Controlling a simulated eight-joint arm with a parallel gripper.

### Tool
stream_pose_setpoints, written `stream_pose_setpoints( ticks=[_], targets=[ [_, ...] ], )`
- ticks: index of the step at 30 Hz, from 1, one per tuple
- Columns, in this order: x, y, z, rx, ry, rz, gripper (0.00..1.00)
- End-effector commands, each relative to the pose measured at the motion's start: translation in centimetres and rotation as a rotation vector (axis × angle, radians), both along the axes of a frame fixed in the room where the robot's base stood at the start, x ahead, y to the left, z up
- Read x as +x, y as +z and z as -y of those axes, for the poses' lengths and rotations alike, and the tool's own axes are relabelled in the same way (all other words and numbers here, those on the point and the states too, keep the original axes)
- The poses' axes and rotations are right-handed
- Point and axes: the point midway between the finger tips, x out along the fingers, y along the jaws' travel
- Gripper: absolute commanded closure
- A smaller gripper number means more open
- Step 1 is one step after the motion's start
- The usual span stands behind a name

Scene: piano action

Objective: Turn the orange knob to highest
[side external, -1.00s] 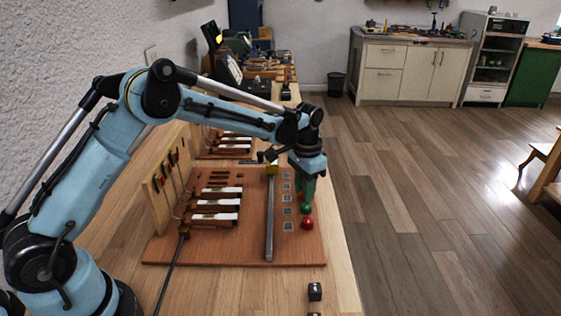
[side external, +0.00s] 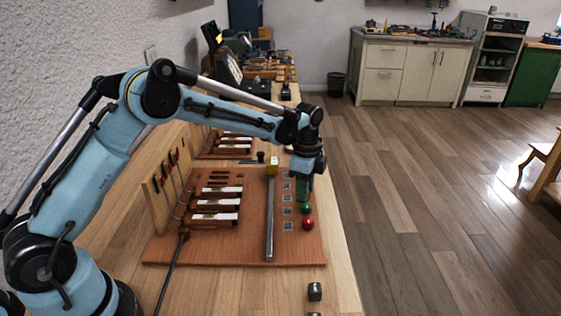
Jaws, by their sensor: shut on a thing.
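My gripper (side external: 304,190) points down over the right side of the red-brown board (side external: 255,248), above the row of knobs. It is shut, and its fingers and wrist cover what they hold. No orange shows anywhere along the row, so the orange knob appears to be hidden in or behind my gripper. A green knob (side external: 306,208) and a red knob (side external: 307,223) show just in front of the fingers. Small square plates (side external: 288,226) run in a column left of the knobs. The orange knob's setting cannot be seen.
A metal rail (side external: 269,225) with a yellow block (side external: 272,165) at its far end lies left of the plates. White-topped keys (side external: 214,216) sit further left. Open floor lies to the right.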

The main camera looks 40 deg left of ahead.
Motion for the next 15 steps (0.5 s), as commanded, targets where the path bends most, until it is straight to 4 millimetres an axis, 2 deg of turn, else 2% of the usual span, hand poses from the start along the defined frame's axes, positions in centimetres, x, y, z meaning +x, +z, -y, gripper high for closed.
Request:
stream_pose_setpoints(
  ticks=[15],
  targets=[
    [0.06, 0.09, 0.1, -0.002, -0.492, 0.002, 1.0]
  ],
)
